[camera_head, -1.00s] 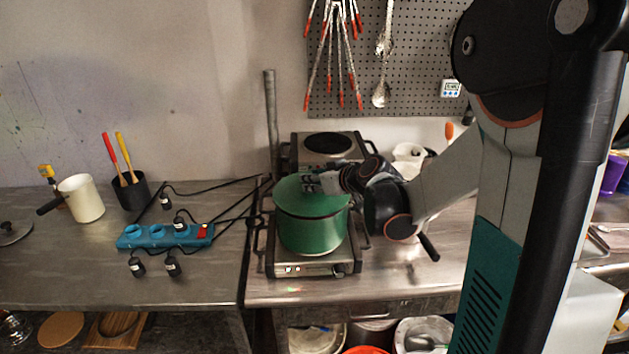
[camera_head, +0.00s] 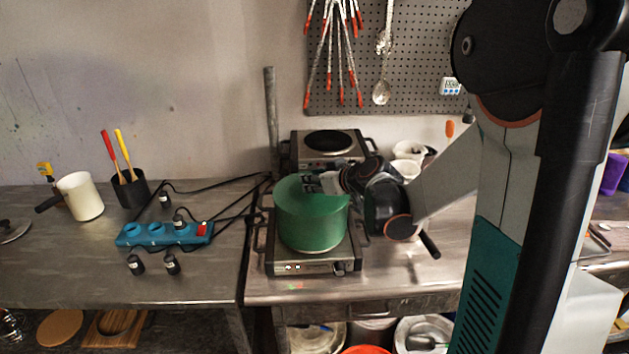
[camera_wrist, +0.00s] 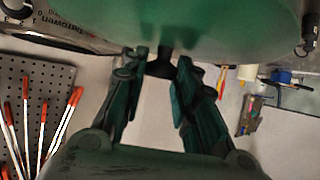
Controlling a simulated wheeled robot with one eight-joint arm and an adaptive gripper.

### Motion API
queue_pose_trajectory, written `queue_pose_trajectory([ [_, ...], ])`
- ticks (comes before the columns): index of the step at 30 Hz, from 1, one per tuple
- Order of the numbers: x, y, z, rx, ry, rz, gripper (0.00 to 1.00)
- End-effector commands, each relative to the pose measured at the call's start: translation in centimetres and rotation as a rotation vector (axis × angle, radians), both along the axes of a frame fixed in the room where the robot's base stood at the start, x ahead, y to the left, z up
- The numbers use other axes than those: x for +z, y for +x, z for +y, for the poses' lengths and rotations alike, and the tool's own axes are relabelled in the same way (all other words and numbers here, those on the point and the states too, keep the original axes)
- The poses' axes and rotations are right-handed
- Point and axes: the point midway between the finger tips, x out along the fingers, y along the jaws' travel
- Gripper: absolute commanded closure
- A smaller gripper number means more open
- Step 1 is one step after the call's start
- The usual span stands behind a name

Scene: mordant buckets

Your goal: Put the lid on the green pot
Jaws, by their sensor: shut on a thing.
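The green pot (camera_head: 312,235) stands on the front hot plate. The green lid (camera_head: 297,188) is at the pot's mouth, and it fills the top of the wrist view (camera_wrist: 190,22). I cannot tell whether it rests fully on the rim or sits a little above it. My gripper (camera_head: 314,184) reaches in from the right, over the lid. In the wrist view my gripper's fingers (camera_wrist: 159,72) are on either side of the lid's dark knob (camera_wrist: 160,68), closed on it. The far side of the rim is hidden.
The front hot plate (camera_head: 310,267) has side handles close to the pot. A second hot plate (camera_head: 328,142) stands behind. A blue power strip (camera_head: 165,233) with cables, a white pot (camera_head: 80,197) and a black utensil cup (camera_head: 130,190) are to the left.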

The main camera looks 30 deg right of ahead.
Motion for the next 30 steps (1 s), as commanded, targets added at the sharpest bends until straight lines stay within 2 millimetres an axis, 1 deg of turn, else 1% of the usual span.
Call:
queue_pose_trajectory([
  [3,0.0,0.0,0.0,0.000,0.000,0.000,1.00],
  [4,0.0,0.0,0.0,0.000,0.000,0.000,0.71],
  [5,0.0,0.0,0.0,0.000,0.000,0.000,0.64],
  [6,0.0,0.0,0.0,0.000,0.000,0.000,0.55],
  [7,0.0,0.0,0.0,0.000,0.000,0.000,0.50],
  [16,0.0,0.0,0.0,0.000,0.000,0.000,0.50],
  [20,0.3,-0.5,-0.1,-0.001,0.000,0.000,0.50],
  [23,0.8,-1.4,-0.3,-0.002,0.000,0.000,0.50],
  [30,2.4,-4.3,-0.8,-0.001,0.000,0.000,0.50],
])
